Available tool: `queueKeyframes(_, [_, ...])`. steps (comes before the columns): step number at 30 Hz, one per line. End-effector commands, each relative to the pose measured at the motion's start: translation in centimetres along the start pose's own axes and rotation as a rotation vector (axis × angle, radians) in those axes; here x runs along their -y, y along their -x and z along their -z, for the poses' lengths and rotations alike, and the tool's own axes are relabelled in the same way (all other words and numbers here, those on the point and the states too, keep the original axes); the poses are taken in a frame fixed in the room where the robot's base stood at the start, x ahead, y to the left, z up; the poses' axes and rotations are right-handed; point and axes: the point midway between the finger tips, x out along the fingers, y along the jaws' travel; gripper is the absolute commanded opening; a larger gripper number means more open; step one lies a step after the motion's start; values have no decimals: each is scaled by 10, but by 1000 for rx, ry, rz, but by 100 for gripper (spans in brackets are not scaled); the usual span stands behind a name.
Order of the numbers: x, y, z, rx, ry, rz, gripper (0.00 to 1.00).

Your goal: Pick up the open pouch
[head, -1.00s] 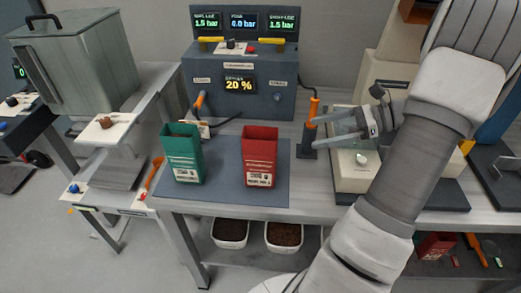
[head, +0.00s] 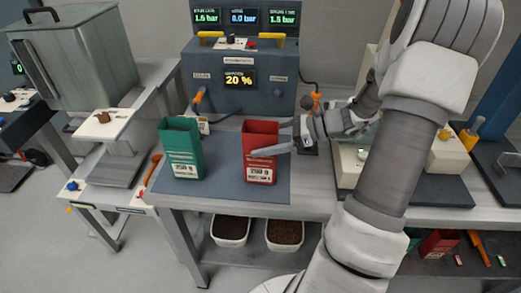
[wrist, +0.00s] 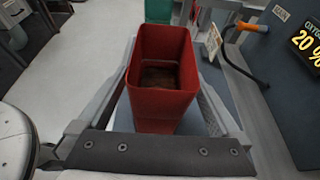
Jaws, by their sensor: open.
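A red pouch (head: 260,165) stands upright on the blue-grey mat of the bench, with a white label on its front. The wrist view shows the red pouch (wrist: 160,110) open at the top, with something brown at its bottom. My gripper (head: 264,140) is open and reaches in from the right, with its fingers at either side of the red pouch. In the wrist view the fingers flank it with small gaps; I cannot tell whether either touches. A green pouch (head: 182,155) stands upright to its left and also looks open at the top.
A grey control box (head: 240,90) with displays stands behind the pouches. An orange-handled lever (head: 198,96) juts out at its front left. A scale-like device (head: 350,175) is on the right. Bare mat (head: 222,170) lies between the pouches.

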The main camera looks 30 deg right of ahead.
Motion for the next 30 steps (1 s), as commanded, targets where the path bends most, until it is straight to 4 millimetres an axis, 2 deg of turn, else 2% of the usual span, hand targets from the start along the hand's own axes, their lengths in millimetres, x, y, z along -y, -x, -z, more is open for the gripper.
queueKeyframes(3, [0, -10, 1, -1, 0, -1, 100])
queueKeyframes(10, [0, -12, 0, -1, 0, 0, 100])
queueKeyframes(11, [0, -12, 0, -1, 0, 0, 96])
queueKeyframes(18, [0, -11, 0, -1, 0, 1, 53])
queueKeyframes(21, [0, -11, 0, 0, 1, 1, 39])
queueKeyframes(30, [0, -10, -4, -1, 2, 1, 39])
